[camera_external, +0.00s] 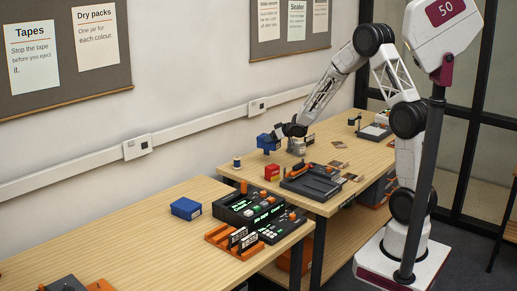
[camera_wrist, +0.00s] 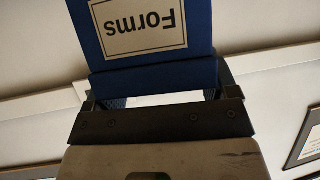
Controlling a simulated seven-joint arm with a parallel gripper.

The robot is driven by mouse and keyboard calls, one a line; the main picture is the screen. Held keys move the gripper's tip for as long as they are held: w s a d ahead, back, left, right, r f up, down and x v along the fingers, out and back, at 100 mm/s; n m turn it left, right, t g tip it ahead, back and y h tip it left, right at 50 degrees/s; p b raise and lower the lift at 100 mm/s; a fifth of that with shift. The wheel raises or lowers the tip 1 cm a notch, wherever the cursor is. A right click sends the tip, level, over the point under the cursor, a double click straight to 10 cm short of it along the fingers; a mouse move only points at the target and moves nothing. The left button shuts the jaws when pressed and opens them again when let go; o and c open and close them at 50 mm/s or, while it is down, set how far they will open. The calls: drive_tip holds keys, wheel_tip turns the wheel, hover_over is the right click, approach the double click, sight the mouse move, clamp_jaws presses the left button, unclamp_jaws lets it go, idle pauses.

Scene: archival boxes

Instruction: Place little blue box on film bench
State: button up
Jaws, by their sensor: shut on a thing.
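My gripper (camera_external: 279,133) is shut on a blue box (camera_external: 266,141) over the back of the farther wooden bench (camera_external: 322,197). In the wrist view this blue box (camera_wrist: 150,72) fills the top middle, with a cream label reading "Forms" upside down. It appears clear of the bench top, in front of the wall. A second blue box (camera_external: 186,208) with a pale label rests on the nearer wooden bench (camera_external: 130,238). I cannot tell from any sign which bench is the film bench.
A red box (camera_external: 272,173) and a small dark-and-white spool (camera_external: 237,162) stand below the held box. A dark tray (camera_external: 311,182) lies beside them. Black consoles (camera_external: 262,212) and an orange rack (camera_external: 234,240) crowd the nearer bench's right end; its left-middle is clear.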

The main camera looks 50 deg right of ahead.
drive_tip(key=r, duration=0.5)
drive_tip(key=shift+a, duration=0.35)
drive_tip(key=s+a+n+g+y, duration=0.2)
drive_tip(key=s+a+n+y, duration=0.15)
drive_tip(key=a, duration=1.35)
drive_tip(key=s+a+n+g+y, duration=0.15)
drive_tip(key=s+a, duration=0.25)
drive_tip(key=a, duration=1.2)
drive_tip(key=s+a+n+g+y, duration=0.1)
drive_tip(key=s+a+n+y, duration=0.25)
drive_tip(key=a, duration=1.35)
drive_tip(key=s+a+n+g+y, duration=0.1)
drive_tip(key=s+a+n+g, duration=0.7)
drive_tip(key=s+a, duration=2.4)
drive_tip(key=shift+m+t, duration=0.25)
drive_tip(key=f, duration=0.3)
drive_tip(key=s+d+f, duration=0.1)
drive_tip(key=f, duration=0.2)
drive_tip(key=d+f, duration=0.1)
drive_tip(key=f, duration=0.3)
drive_tip(key=shift+s, duration=0.25)
drive_tip(key=shift+a, duration=0.2)
